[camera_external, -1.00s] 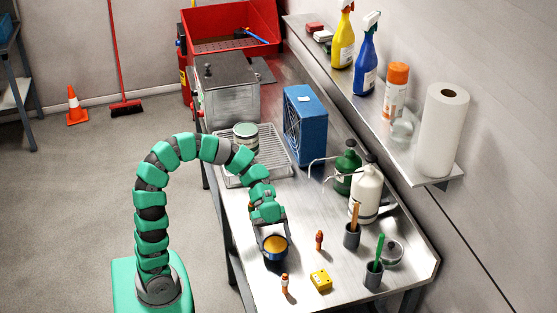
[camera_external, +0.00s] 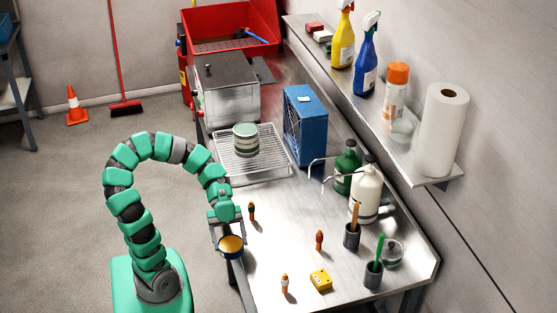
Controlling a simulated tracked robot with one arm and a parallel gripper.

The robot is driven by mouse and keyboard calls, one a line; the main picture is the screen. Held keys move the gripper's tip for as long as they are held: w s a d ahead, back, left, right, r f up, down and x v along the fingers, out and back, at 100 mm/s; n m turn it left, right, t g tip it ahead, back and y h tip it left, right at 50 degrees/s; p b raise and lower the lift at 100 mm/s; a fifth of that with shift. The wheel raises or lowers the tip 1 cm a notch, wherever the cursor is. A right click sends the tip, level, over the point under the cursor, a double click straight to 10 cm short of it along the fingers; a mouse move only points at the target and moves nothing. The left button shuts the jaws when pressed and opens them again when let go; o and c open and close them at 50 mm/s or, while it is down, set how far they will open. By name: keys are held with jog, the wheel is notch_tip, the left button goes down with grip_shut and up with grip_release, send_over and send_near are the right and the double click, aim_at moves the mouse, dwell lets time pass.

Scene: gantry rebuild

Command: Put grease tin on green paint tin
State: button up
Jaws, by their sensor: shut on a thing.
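The grease tin (camera_external: 231,246) is a low dark blue tin with an amber top. My gripper (camera_external: 230,238) is shut on it and holds it upright at the left edge of the bench. Whether it is clear of the bench top is hard to tell. The green paint tin (camera_external: 246,140) has a pale green lid and a light label. It stands upright on a wire rack in a metal tray (camera_external: 279,167), farther back and slightly right of my gripper. Nothing is on its lid.
A blue box fan (camera_external: 306,125) stands right of the tray, and a metal box (camera_external: 228,92) behind it. A yellow block (camera_external: 321,280) lies near the front. The bench middle is clear.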

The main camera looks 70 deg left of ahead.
jog(key=shift+s+r, duration=0.1)
jog(key=shift+s, duration=0.3)
